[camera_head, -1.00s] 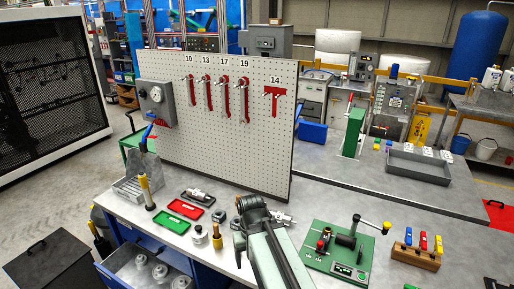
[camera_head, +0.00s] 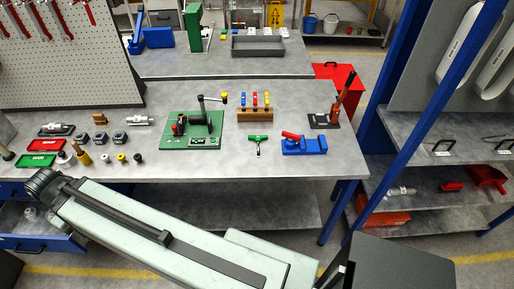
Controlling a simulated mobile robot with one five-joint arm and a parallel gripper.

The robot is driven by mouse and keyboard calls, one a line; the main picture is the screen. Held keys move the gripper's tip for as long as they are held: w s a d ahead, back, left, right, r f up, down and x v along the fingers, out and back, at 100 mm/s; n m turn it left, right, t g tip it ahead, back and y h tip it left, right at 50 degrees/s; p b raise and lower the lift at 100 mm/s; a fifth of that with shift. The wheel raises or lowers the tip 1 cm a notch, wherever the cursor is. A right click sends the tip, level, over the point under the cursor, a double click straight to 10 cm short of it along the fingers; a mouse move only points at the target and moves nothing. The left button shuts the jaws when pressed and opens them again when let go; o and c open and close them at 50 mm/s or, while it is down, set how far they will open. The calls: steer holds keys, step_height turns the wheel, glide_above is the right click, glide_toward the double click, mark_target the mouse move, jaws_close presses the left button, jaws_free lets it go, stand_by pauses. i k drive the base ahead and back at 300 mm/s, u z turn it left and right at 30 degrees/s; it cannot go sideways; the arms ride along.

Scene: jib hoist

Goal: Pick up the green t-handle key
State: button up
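The green t-handle key (camera_head: 258,143) lies on the grey workbench (camera_head: 225,172), near its front edge. Its green crossbar is at the back and its thin dark shaft points toward me. It lies between the green-based crank fixture (camera_head: 193,130) and the blue vise (camera_head: 304,145), apart from both. My pale green arm link crosses the lower part of the view, in front of the bench, with a dark joint at its left end. I see no gripper fingers, and nothing covers the key.
A wooden block (camera_head: 255,115) with coloured-handled tools stands just behind the key. A red lever tool (camera_head: 342,98) is at the bench's right end. Blue shelving (camera_head: 388,118) rises at the right. Small parts and red and green trays crowd the bench's left side.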

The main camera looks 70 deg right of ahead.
mark_target(258, 139)
steer(key=u, duration=0.65)
steer(key=k, duration=0.75)
steer(key=u, duration=1)
steer(key=k, duration=0.7)
steer(key=z, duration=0.35)
